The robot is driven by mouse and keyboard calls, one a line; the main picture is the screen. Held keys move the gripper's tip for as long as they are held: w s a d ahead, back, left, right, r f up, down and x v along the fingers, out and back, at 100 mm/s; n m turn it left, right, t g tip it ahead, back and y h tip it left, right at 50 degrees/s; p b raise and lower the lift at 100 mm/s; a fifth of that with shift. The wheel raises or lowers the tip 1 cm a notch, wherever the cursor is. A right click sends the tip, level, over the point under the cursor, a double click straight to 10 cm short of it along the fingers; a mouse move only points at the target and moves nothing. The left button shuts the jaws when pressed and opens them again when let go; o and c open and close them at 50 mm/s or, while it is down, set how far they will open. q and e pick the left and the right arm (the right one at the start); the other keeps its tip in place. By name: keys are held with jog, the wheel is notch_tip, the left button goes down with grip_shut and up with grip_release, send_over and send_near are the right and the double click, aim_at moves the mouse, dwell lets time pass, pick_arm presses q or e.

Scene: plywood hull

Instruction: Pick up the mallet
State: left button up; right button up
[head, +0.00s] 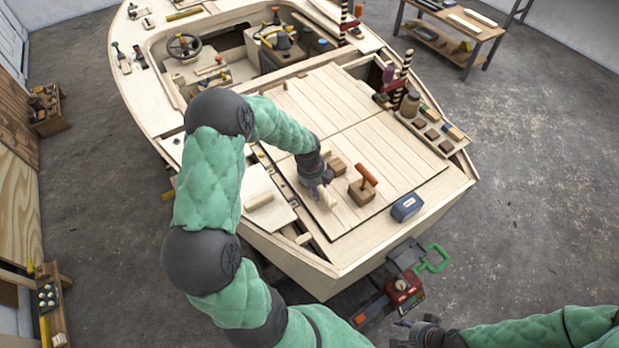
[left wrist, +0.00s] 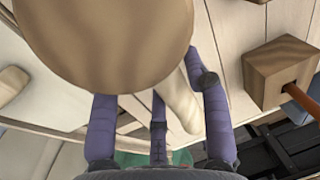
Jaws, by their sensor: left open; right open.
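The mallet's pale handle (head: 327,198) lies on the boat's plank deck, with its brown wooden head (head: 338,166) just beyond my left gripper (head: 319,194). In the left wrist view the round head (left wrist: 105,40) fills the upper left, close to the camera. The handle (left wrist: 178,98) runs down from it between the purple fingers of my left gripper (left wrist: 160,125). These fingers are open and stand around the handle; whether they touch it I cannot tell. My right gripper (head: 424,332) is open and empty at the bottom of the head view, away from the boat.
A wooden block with an orange handle (head: 363,187) stands right of the mallet; it also shows in the left wrist view (left wrist: 278,70). A dark blue box (head: 406,207) sits near the deck corner. A tray of jars and blocks (head: 458,146) lines the right edge.

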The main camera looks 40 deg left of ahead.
pick_arm(q)
grip_shut()
